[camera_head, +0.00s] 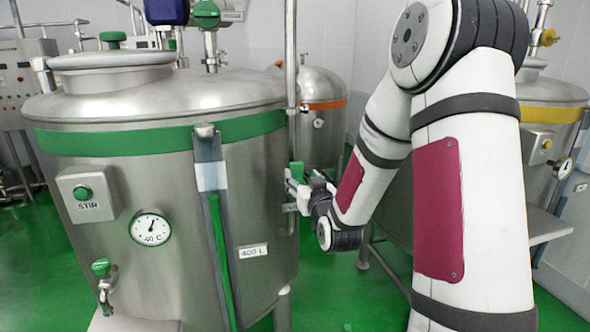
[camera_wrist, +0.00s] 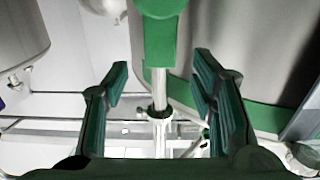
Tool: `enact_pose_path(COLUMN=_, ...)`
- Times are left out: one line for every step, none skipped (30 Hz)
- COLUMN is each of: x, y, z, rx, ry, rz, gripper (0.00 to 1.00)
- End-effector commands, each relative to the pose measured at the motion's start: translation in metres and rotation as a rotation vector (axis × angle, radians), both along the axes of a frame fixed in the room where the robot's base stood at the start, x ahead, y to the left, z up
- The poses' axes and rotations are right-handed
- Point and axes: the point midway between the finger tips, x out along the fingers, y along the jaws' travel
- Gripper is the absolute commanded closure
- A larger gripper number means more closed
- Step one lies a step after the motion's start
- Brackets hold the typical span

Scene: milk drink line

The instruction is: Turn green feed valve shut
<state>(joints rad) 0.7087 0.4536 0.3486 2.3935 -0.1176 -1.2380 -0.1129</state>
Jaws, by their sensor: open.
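A green valve handle (camera_wrist: 161,42) on a pale vertical pipe shows at the top middle of the wrist view, in line with the gap between my fingers. In the head view a small green part (camera_head: 297,171), which looks like the same handle, sits on the thin upright pipe (camera_head: 291,60) at the right side of the green-banded tank (camera_head: 105,140). My gripper (camera_wrist: 160,88) is open and empty, with one finger either side of the pipe's line. In the head view my gripper (camera_head: 296,187) is right beside that green part. I cannot tell whether it touches the handle.
The green-banded tank carries a STIR button box (camera_head: 88,194), a dial (camera_head: 151,229) and a green-topped tap (camera_head: 103,275). An orange-banded tank (camera_head: 322,90) stands behind, and a yellow-banded tank (camera_head: 552,98) at right. The green floor (camera_head: 330,285) is partly clear.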

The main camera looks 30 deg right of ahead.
Motion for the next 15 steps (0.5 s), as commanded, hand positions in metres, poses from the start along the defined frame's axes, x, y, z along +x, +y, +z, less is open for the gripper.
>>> enact_pose_path(x=0.009, y=-0.003, z=0.000, rx=0.002, ry=-0.002, rz=0.000, gripper=0.48)
enact_pose_path(x=0.015, y=-0.005, z=0.000, rx=0.003, ry=-0.002, rz=0.000, gripper=0.48)
enact_pose_path(x=0.023, y=-0.007, z=0.001, rx=0.001, ry=-0.002, rz=0.000, gripper=0.48)
enact_pose_path(x=0.028, y=-0.008, z=0.000, rx=0.002, ry=-0.002, rz=0.000, gripper=0.48)
enact_pose_path(x=0.033, y=-0.009, z=0.000, rx=0.001, ry=-0.001, rz=0.001, gripper=0.48)
enact_pose_path(x=0.039, y=-0.011, z=0.001, rx=0.001, ry=-0.001, rz=0.001, gripper=0.48)
enact_pose_path(x=0.043, y=-0.012, z=0.000, rx=0.002, ry=-0.002, rz=0.000, gripper=0.48)
enact_pose_path(x=0.047, y=-0.013, z=0.000, rx=0.002, ry=-0.001, rz=0.001, gripper=0.48)
enact_pose_path(x=0.052, y=-0.015, z=0.000, rx=0.001, ry=0.000, rz=0.001, gripper=0.48)
enact_pose_path(x=0.055, y=-0.015, z=0.000, rx=0.001, ry=-0.001, rz=0.001, gripper=0.48)
enact_pose_path(x=0.058, y=-0.016, z=0.001, rx=0.001, ry=-0.001, rz=0.001, gripper=0.48)
enact_pose_path(x=0.061, y=-0.017, z=0.000, rx=0.000, ry=0.000, rz=0.001, gripper=0.48)
enact_pose_path(x=0.062, y=-0.018, z=0.000, rx=0.000, ry=0.001, rz=0.001, gripper=0.48)
enact_pose_path(x=0.064, y=-0.018, z=0.000, rx=0.000, ry=0.001, rz=0.001, gripper=0.48)
enact_pose_path(x=0.066, y=-0.019, z=0.000, rx=0.000, ry=0.001, rz=0.001, gripper=0.48)
